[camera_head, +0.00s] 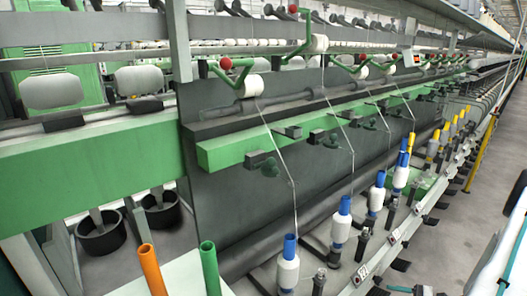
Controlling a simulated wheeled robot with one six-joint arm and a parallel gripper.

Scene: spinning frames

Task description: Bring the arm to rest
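My gripper does not show in the head view, so its opening and anything it may hold cannot be seen. A pale, rounded shape (493,262) with a dark part above it is cut off by the right edge. I cannot tell whether it is part of my arm.
A long spinning frame with a green rail (300,135) runs away to the right. White bobbins on blue tubes (288,268) stand along its front. An orange tube (151,268) and a green tube (210,266) stand at the lower left.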

